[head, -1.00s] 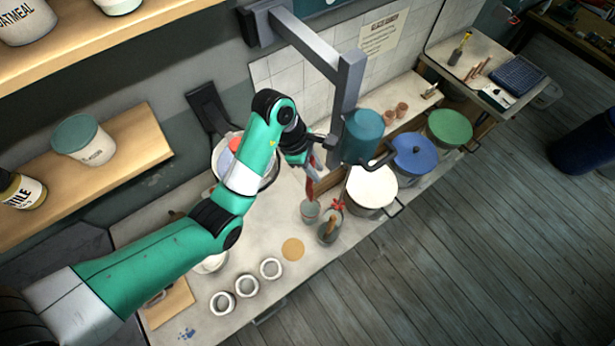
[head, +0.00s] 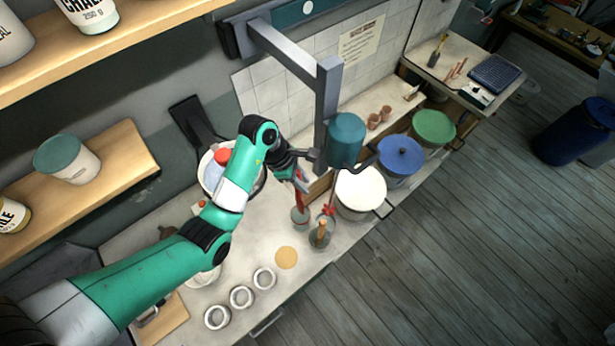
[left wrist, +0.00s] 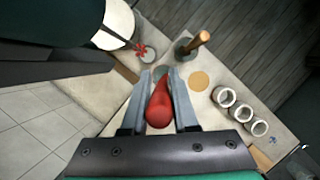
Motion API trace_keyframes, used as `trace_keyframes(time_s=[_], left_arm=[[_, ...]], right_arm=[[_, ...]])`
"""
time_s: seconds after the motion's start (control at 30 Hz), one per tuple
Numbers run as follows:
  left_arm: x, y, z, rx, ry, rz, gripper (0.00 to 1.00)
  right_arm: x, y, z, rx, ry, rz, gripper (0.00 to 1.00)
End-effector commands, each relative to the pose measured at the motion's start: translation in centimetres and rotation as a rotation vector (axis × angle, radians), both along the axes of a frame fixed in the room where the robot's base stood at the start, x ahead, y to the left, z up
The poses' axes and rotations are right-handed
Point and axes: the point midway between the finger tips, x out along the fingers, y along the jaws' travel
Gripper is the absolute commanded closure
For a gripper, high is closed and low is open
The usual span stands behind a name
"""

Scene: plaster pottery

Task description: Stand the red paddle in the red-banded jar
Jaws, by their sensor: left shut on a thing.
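My left gripper (head: 299,177) is shut on the red paddle (head: 302,188), which hangs roughly upright below the fingers. In the left wrist view the paddle's rounded red end (left wrist: 158,106) shows between the two fingers. A small grey jar (head: 299,219) stands right under the paddle. The paddle's lower end meets the jar's mouth in the head view; I cannot tell how far inside it is. The jar's band is too small to make out. In the left wrist view the gripper and paddle mostly hide this jar. My right gripper is not in view.
Beside it stand a jar with a wooden-handled tool (head: 321,232) and another holding a red-topped tool (head: 329,209). A white pot (head: 361,190) and a hanging teal cylinder (head: 346,140) are close on the right. Three white rings (head: 241,296) and a tan disc (head: 286,257) lie in front.

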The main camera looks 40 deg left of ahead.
Motion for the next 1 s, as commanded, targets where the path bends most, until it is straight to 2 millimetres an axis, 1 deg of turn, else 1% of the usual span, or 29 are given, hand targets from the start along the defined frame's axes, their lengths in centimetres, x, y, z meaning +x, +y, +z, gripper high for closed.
trace_keyframes(time_s=[0.07,0.1,0.7,0.9,1.0], left_arm=[[-0.2,0.2,-0.7,-0.001,0.001,0.006,1.00],[-0.1,0.2,-1.4,0.000,0.000,0.005,1.00],[-0.1,0.2,-7.0,0.000,-0.001,0.004,1.00],[-0.1,0.2,-8.5,0.000,-0.001,0.004,1.00],[-0.1,0.2,-9.0,0.001,-0.001,0.004,1.00]], right_arm=[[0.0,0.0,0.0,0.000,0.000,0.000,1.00],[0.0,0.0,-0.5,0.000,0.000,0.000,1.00],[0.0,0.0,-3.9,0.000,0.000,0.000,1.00],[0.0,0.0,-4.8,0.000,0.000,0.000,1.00],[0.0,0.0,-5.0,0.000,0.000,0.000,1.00]])
